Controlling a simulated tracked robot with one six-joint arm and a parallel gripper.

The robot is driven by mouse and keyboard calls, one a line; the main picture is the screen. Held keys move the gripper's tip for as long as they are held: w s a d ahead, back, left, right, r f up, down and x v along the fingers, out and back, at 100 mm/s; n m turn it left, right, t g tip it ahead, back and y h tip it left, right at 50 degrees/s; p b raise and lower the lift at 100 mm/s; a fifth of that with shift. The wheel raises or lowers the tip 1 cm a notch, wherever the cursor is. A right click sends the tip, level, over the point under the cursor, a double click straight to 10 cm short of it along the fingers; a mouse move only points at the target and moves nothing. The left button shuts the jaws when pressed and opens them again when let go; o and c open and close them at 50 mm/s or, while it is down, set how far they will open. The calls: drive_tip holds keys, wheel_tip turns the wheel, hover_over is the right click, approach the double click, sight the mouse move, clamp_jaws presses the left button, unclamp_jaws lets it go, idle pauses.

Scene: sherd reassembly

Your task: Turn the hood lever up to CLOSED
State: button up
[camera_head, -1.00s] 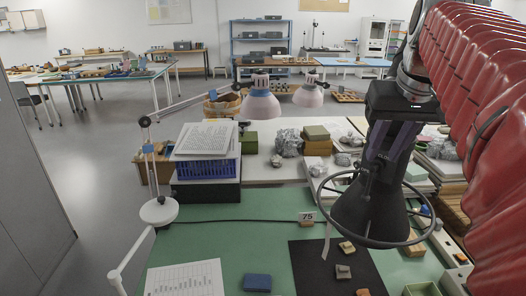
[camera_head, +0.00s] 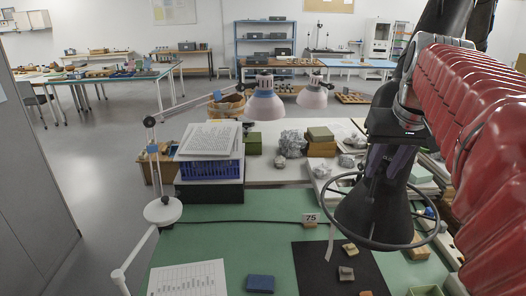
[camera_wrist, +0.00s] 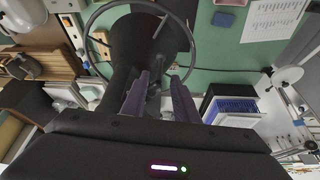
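The black cone-shaped hood (camera_head: 365,215), with a thin dark ring around it, hangs over the green bench at the right in the head view. In the wrist view the hood (camera_wrist: 128,42) and its ring are at the upper middle. My gripper (camera_head: 380,166) is just above and behind the hood's narrow top. In the wrist view the two purple fingers of my gripper (camera_wrist: 160,88) stand apart with a gap between them and nothing clearly held. A small dark bar (camera_wrist: 161,27) shows against the hood and may be the lever. Its marking cannot be read.
A black mat (camera_head: 315,268) with small sherds lies on the green bench (camera_head: 235,235), beside a blue block (camera_head: 260,283). A blue crate (camera_head: 209,170) with papers and several grey lumps stand behind.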

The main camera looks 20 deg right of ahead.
sight(375, 183)
drive_tip(key=x, duration=0.7)
drive_tip(key=shift+w+f, duration=0.1)
drive_tip(key=shift+f, duration=0.2)
drive_tip(key=shift+c, duration=0.2)
clamp_jaws()
